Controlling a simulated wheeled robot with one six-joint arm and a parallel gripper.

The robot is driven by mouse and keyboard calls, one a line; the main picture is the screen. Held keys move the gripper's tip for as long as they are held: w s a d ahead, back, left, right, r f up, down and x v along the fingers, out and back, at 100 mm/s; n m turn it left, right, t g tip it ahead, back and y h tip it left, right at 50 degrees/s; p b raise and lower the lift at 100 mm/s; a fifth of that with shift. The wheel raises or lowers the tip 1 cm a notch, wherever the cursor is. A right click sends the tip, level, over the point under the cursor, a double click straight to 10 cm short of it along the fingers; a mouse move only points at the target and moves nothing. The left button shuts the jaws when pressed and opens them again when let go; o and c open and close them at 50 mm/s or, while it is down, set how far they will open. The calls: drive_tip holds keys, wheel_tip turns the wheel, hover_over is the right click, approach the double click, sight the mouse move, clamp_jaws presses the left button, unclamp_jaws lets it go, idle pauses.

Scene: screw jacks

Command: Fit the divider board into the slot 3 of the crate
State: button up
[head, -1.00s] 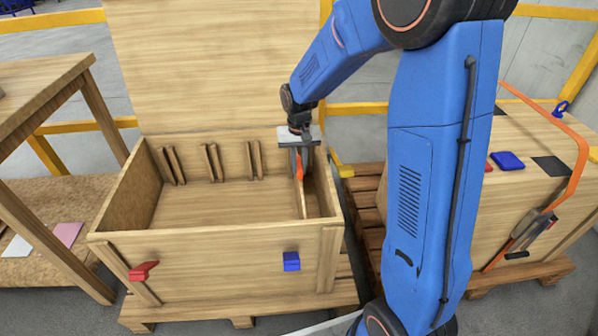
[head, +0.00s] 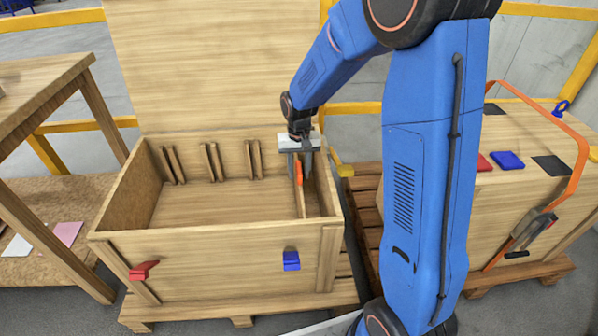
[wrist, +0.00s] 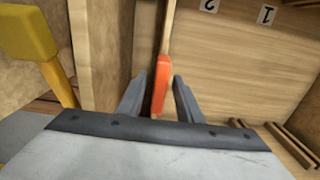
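The open-topped wooden crate (head: 195,262) stands in the middle of the head view. The divider board (head: 303,202) stands upright, seen nearly edge-on, inside its right part. Its orange grip (head: 299,174) is at the top; in the wrist view the orange grip (wrist: 160,84) lies between my fingers. My gripper (head: 299,172) reaches down into the crate over the board. In the wrist view its two fingers are apart, with a gap on each side of the grip. The board's lower edge and far rail are hidden, so its seating and slot number cannot be told.
Rail pairs (head: 212,162) line the crate's back wall; the left and middle are empty. Number labels 2 (wrist: 208,5) and 1 (wrist: 267,15) show in the wrist view. The raised lid (head: 210,65) stands behind. A second crate (head: 535,180) is at right, a table (head: 45,85) at left.

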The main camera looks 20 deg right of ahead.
wheel_tip(320, 180, up, 11)
drive_tip(key=s+d+r+t, duration=0.1)
drive_tip(key=s+d+r, duration=0.2)
drive_tip(key=s+r, duration=0.45)
drive_tip(key=s+d+n+t, duration=0.1)
drive_tip(key=s+d+t, duration=0.1)
drive_tip(key=s, duration=1)
drive_tip(key=s+d+r+n+t, duration=0.1)
drive_tip(key=s+d, duration=0.1)
drive_tip(key=s, duration=1)
drive_tip(key=shift+s+r+t, duration=0.25)
drive_tip(key=shift+t, duration=0.15)
